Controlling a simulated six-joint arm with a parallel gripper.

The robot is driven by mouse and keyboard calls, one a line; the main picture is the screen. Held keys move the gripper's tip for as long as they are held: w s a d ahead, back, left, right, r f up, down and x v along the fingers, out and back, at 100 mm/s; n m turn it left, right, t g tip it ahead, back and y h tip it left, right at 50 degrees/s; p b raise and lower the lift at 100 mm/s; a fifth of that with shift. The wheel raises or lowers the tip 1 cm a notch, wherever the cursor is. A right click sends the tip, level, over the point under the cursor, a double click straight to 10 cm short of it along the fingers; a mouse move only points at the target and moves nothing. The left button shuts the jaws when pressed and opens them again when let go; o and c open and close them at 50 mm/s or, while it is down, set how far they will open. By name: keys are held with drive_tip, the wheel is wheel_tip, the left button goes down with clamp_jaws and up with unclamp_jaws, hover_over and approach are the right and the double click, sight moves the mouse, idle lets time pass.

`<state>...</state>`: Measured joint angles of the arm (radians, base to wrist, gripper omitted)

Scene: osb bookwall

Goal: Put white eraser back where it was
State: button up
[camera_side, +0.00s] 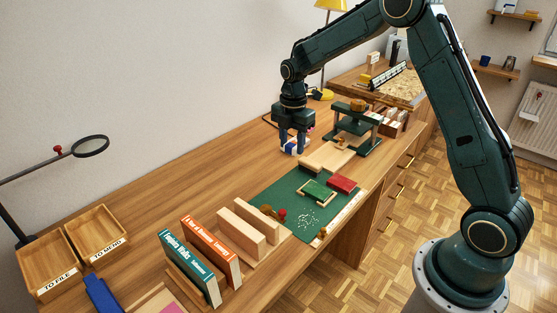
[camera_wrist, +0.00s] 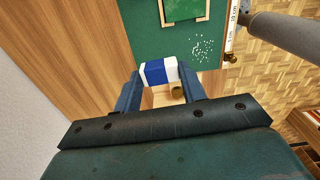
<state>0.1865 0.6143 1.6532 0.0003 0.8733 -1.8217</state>
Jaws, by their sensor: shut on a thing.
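My gripper (camera_side: 292,150) is at the back half of the desk, pointing down. It is shut on the white eraser (camera_side: 289,146), which has a blue band. In the wrist view the eraser (camera_wrist: 152,72) sits between the two fingertips of my gripper (camera_wrist: 160,84), its white ends showing on both sides of the blue. The side view does not make clear whether the eraser touches the desk. In that view it is left of a pale wooden board (camera_side: 325,157) and a dark green press (camera_side: 357,125).
Upright books (camera_side: 210,250) stand in front, near two wooden trays (camera_side: 98,232). A magnifier (camera_side: 90,146) stands at left. Bare desk (camera_side: 190,190) lies along the wall.

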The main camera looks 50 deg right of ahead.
wheel_tip(320, 180, up, 4)
hover_over(273, 200)
drive_tip(key=shift+m, duration=0.4)
wheel_tip(273, 200, down, 20)
drive_tip(key=shift+s, duration=0.1)
idle(0.7)
drive_tip(key=shift+f, duration=0.15)
drive_tip(key=o, duration=0.9)
drive_tip(key=shift+o, duration=0.2)
wheel_tip(273, 200, up, 12)
drive_tip(key=shift+r, duration=0.2)
idle(0.5)
